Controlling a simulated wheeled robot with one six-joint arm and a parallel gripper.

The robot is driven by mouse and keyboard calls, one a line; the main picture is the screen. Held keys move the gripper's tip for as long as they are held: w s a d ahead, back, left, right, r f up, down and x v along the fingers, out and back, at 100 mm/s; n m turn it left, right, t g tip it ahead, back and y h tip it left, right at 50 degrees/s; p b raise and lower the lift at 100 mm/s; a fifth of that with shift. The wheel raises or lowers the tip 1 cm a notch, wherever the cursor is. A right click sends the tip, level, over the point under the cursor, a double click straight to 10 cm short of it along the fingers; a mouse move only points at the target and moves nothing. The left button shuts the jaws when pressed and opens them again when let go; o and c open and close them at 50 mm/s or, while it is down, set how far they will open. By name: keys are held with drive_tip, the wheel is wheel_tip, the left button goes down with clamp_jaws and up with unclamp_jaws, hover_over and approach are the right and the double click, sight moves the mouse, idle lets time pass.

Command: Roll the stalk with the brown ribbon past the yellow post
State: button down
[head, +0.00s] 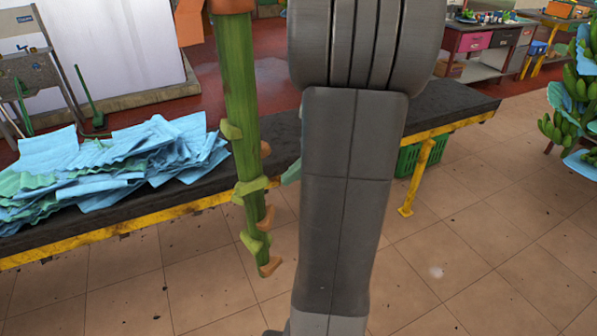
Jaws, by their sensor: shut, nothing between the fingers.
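A green hanging stalk (240,95) runs down left of centre, almost upright, with several cut green and brown stubs on its lower part. A brown band (230,5) wraps it at the top edge of the view; what lies above is cut off. My grey arm stands just right of the stalk, with a gap between them in the picture. My gripper is not in view. No free-standing yellow post can be made out; a yellow leg (420,175) holds up the dark bench right of my arm.
A long dark bench (450,103) with a yellow edge crosses behind the stalk, bearing crumpled blue sheets (110,165) at left. A green crate (407,160) is under it. Another banana bunch (575,100) hangs at far right. The tiled floor in front is clear.

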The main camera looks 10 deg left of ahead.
sight(257, 185)
drive_tip(key=shift+a, duration=0.1)
drive_tip(key=s+a, duration=0.1)
drive_tip(key=a, duration=0.1)
drive_tip(key=s+a+p, duration=0.1)
drive_tip(key=a, duration=0.1)
drive_tip(key=s+a+p, duration=0.1)
drive_tip(key=s, duration=0.1)
drive_tip(key=shift+a+r, duration=0.15)
drive_tip(key=shift+a, duration=0.25)
drive_tip(key=shift+s+a, duration=0.35)
drive_tip(key=shift+a, duration=0.15)
